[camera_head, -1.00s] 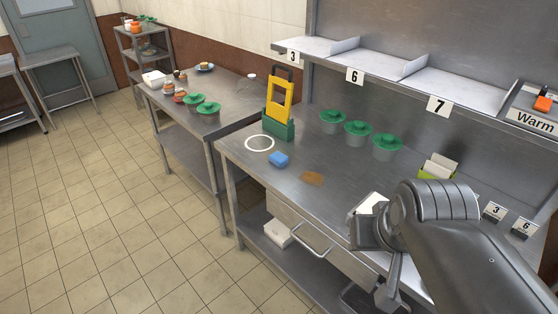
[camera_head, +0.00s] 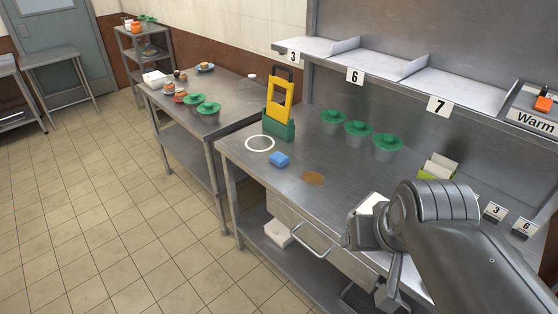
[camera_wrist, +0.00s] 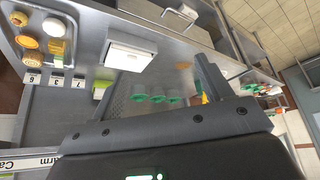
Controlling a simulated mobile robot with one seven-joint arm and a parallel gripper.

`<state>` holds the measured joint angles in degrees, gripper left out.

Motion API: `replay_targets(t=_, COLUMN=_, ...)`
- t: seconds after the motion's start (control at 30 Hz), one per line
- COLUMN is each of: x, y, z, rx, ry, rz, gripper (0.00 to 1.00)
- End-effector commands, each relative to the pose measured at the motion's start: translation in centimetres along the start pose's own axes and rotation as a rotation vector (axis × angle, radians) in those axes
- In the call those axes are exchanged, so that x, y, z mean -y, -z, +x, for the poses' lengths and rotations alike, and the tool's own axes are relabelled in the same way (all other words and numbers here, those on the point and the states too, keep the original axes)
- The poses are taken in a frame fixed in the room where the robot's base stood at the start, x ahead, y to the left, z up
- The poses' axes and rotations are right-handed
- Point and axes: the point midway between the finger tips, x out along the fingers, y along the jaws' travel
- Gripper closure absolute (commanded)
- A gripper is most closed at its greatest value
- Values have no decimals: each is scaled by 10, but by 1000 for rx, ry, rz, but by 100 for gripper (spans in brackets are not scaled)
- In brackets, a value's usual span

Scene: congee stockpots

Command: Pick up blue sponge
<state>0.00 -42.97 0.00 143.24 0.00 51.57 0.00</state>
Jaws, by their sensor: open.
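The blue sponge (camera_head: 279,160) lies flat on the steel counter (camera_head: 250,180) in the head view, near its left end. It sits between a white ring (camera_head: 260,143) and a brown stain (camera_head: 313,179). My gripper (camera_head: 362,232) is at the counter's front edge, well to the right of the sponge and apart from it. It is open, and I see nothing held in it. My arm hides much of it in the head view. I cannot make out the sponge in the wrist view.
A yellow-and-green stand (camera_head: 279,112) stands just behind the sponge. Several green-lidded pots (camera_head: 357,132) stand farther back. A numbered shelf (camera_head: 390,70) overhangs the counter's rear. A drawer handle (camera_head: 312,243) sticks out in front. The floor (camera_head: 110,220) at left is clear.

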Motion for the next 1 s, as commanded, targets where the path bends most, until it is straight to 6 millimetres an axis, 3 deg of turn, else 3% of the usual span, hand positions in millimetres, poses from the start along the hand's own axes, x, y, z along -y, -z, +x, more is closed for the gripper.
replay_targets(t=0.27, x=0, y=1, z=0, rx=0, ry=0, rz=-1, gripper=25)
replay_targets(t=0.37, x=1, y=11, z=-1, rx=4, ry=0, rz=-16, gripper=25)
replay_targets(t=0.47, x=4, y=34, z=-1, rx=13, ry=0, rz=-47, gripper=25)
replay_targets(t=0.67, x=17, y=102, z=8, rx=37, ry=9, rz=-149, gripper=25)
replay_targets(t=1.0, x=46, y=214, z=53, rx=71, ry=51, rz=-324, gripper=25)
